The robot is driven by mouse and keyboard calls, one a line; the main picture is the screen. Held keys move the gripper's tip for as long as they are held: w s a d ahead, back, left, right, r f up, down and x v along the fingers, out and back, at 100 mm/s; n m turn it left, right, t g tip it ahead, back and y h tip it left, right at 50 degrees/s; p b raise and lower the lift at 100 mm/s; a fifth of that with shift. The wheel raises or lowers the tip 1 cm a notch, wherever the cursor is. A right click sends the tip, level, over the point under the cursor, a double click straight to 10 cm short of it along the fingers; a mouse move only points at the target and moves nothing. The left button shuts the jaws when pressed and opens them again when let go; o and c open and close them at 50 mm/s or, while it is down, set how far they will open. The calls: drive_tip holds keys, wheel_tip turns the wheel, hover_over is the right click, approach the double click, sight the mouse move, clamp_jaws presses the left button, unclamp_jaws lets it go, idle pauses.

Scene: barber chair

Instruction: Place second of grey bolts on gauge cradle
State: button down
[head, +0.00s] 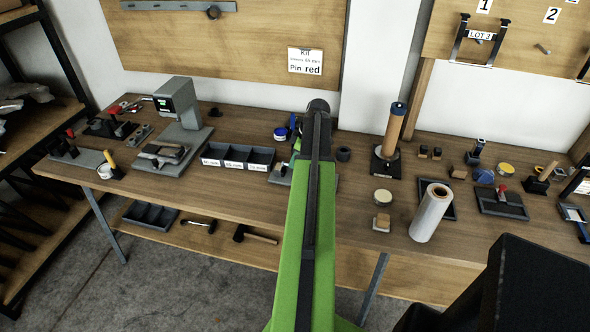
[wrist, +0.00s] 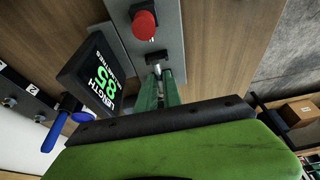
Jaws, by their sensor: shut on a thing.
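In the wrist view, my gripper (wrist: 160,88) has its green fingers shut on a small grey bolt (wrist: 156,60), mostly hidden between the fingertips. The bolt is over or at the grey base plate of the gauge (wrist: 172,35), close below a red knob (wrist: 144,24). The gauge's dark display (wrist: 103,85) stands beside it and reads LENGTH 85. The cradle cannot be told apart from the bolt, and whether they touch is unclear. In the head view, my green arm hides the gripper and most of the gauge; part of a grey plate (head: 281,177) shows beside it.
A blue-handled tool (wrist: 62,127) stands close to the display. In the head view, three labelled bins (head: 238,158) and another grey device (head: 180,103) are left of my arm. A post on a base (head: 393,132) and a white roll (head: 431,213) stand right.

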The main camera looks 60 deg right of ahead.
wheel_tip(320, 180, down, 3)
drive_tip(key=shift+f+b, duration=0.15)
drive_tip(key=shift+b, duration=0.95)
drive_tip(key=shift+s+a+r, duration=0.15)
drive_tip(key=shift+s+r, duration=0.05)
drive_tip(key=shift+r, duration=0.1)
drive_tip(key=c, duration=1.5)
unclamp_jaws()
drive_tip(key=p+v, duration=1.1)
drive_tip(key=p, duration=0.1)
drive_tip(key=shift+r, duration=0.35)
